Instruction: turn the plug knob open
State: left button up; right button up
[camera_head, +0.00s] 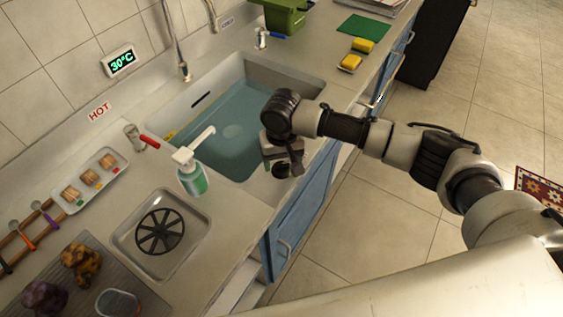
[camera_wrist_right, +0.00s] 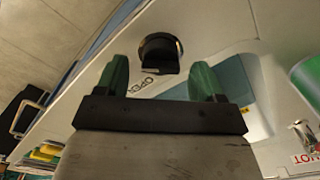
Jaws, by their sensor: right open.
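The plug knob (camera_wrist_right: 160,50) is a round black knob on the pale counter surface in the right wrist view, with a label reading OPEN beside it. In the head view the knob (camera_head: 282,170) is a small dark shape at the sink's front rim, partly hidden by my gripper. My right gripper (camera_head: 284,163) is over that rim. In the wrist view its two green fingertips (camera_wrist_right: 160,78) are apart, with the knob showing beyond the gap between them. Whether they touch the knob is not clear. My left gripper is in neither view.
The sink (camera_head: 225,125) holds bluish water. A soap dispenser (camera_head: 192,178) stands on the counter left of my gripper. A drain basin (camera_head: 160,235) is at the lower left, and a red-handled hot tap (camera_head: 142,138) is at the back. Blue cabinets (camera_head: 305,205) front the counter.

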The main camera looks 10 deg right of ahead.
jog(key=shift+f, duration=1)
jog(key=shift+c, duration=0.2)
